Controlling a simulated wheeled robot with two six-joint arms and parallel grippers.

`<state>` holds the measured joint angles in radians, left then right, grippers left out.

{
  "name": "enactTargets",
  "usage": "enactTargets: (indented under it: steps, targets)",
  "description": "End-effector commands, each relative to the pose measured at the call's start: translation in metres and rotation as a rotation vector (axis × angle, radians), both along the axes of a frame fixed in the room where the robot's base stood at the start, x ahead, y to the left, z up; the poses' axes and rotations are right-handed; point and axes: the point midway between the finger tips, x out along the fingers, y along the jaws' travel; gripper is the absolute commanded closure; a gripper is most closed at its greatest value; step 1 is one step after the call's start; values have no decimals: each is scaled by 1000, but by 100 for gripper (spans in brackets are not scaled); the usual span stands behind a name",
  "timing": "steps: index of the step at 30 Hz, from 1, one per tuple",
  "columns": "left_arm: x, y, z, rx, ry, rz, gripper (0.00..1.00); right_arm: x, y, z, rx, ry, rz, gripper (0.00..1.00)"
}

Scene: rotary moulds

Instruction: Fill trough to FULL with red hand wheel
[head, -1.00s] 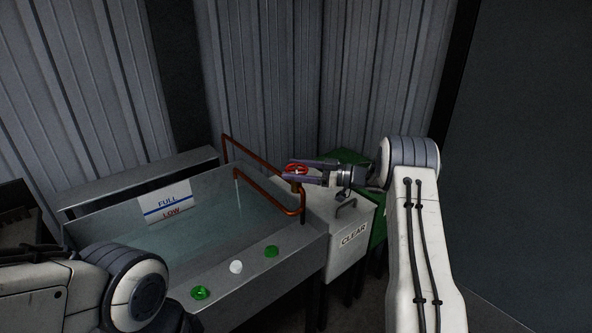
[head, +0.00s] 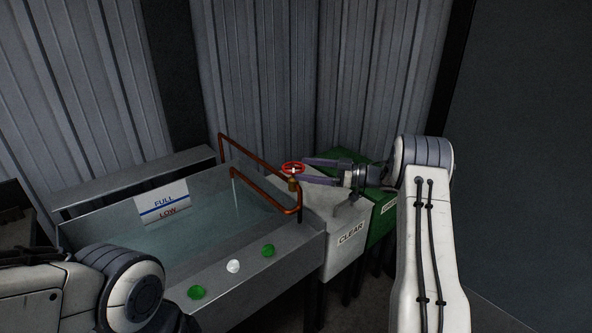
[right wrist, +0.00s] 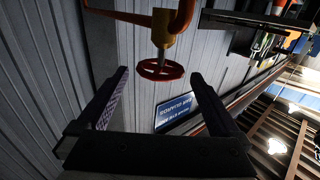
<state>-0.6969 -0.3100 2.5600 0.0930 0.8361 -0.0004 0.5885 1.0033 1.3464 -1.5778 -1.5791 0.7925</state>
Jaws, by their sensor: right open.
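The red hand wheel (head: 293,167) sits on a brass valve (head: 293,184) on the copper pipe (head: 262,162) at the trough's right end. In the right wrist view the wheel (right wrist: 160,70) is just ahead of the fingertips, centred between them. My right gripper (head: 304,171) is open and empty, its fingers pointing at the wheel from the right. The trough (head: 282,264) holds clear, teal-tinted water (head: 195,225). A sign (head: 163,203) on its back wall reads FULL above a blue line and LOW below. The exact water level against these marks is unclear. My left gripper is out of view.
A white bin marked CLEAR (head: 348,238) and a green bin (head: 385,226) stand right of the trough, under my right arm. Green and white round pieces (head: 233,266) lie along the trough's front ledge. A corrugated wall (head: 270,80) is close behind.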

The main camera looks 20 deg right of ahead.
Motion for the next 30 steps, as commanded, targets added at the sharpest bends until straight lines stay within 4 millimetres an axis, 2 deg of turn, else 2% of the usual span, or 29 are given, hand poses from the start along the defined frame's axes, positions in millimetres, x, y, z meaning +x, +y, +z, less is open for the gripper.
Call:
enactTargets:
  steps: [3, 10, 30]
  targets:
    - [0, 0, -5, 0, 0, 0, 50, -13, -22, -1, -1, -1, -4, 0]
    - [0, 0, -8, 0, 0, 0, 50, -29, -46, 0, 0, -1, -2, 0]
    - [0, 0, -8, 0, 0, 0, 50, -32, -50, 0, 1, -1, -1, 0]
